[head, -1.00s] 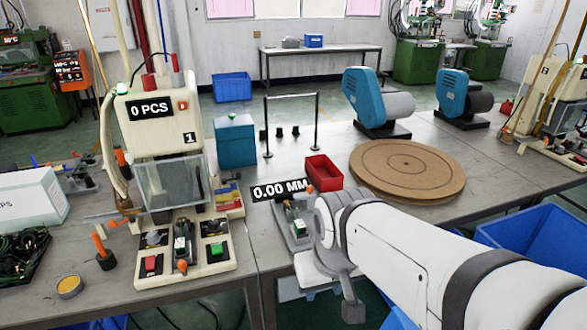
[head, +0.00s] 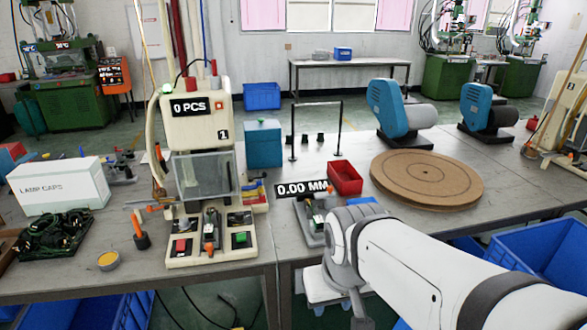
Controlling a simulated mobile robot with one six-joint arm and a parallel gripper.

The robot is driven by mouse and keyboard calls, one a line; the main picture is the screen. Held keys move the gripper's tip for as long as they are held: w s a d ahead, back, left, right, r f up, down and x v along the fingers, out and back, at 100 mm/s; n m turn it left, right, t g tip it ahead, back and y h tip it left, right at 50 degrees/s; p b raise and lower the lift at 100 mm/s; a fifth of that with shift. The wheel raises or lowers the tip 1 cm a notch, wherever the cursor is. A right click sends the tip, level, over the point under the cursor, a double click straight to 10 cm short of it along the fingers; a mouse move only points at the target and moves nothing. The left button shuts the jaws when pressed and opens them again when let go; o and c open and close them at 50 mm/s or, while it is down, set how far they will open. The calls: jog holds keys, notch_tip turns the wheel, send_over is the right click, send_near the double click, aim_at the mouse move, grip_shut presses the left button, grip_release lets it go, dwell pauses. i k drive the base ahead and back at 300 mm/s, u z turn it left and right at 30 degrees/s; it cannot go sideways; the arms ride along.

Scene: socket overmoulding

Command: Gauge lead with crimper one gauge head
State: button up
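Crimper one (head: 196,121) is the cream bench machine marked 1, with a "0 PCS" display, a clear guard, and red and green buttons. Right of it on the bench is a gauge (head: 312,228), a small grey fixture with an orange-tipped part, behind which stands a "0.00 MM" display (head: 302,188). Its near right side is partly covered by my white arm. Dark green leads (head: 52,234) lie coiled in a tray at the left; no single lead stands out at the gauge. My gripper cannot be made out; only arm links show.
A red bin (head: 345,178) and a round brown board (head: 427,178) are on the right bench. Blue crates (head: 535,245) stand low right.

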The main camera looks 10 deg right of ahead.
aim_at(329, 198)
jog(key=i, duration=0.85)
jog(key=z, duration=0.05)
